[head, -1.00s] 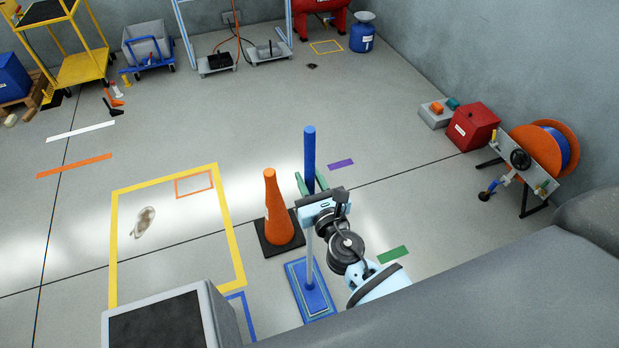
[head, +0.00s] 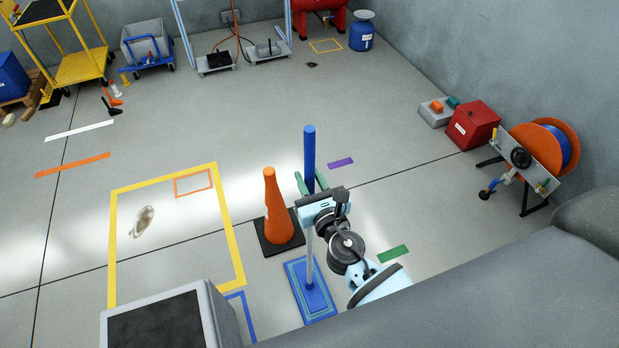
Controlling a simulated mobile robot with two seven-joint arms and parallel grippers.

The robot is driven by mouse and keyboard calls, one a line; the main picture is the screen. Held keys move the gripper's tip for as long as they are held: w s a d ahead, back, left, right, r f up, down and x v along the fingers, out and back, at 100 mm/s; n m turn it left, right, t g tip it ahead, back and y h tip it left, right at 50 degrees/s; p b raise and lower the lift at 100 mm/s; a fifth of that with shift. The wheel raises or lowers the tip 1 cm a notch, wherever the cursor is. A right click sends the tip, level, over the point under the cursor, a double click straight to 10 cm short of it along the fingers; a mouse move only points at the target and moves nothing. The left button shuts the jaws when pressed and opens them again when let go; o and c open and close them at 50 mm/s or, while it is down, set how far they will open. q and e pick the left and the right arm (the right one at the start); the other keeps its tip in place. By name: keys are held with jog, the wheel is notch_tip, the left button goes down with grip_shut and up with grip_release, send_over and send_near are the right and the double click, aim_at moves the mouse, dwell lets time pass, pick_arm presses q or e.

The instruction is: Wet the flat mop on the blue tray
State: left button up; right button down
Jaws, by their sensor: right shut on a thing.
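The flat mop (head: 309,150) stands upright, with a blue upper handle, a grey lower pole and a blue flat head at the bottom. My right gripper (head: 308,192) is shut on the mop's handle, around the middle of the pole. The mop head rests on or just above the blue tray (head: 331,318) on the floor; I cannot tell whether they touch. My left gripper is not in view.
An orange cone (head: 277,205) on a black base stands just left of the mop. A yellow floor frame (head: 238,262) with a brownish stain (head: 143,221) lies further left. A hose reel (head: 545,150) and a red box (head: 473,126) stand at right.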

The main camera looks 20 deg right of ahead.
jog(key=shift+s+f, duration=0.1)
jog(key=shift+f, duration=0.1)
dwell(0.4)
jog(key=shift+f, duration=0.15)
dwell(0.7)
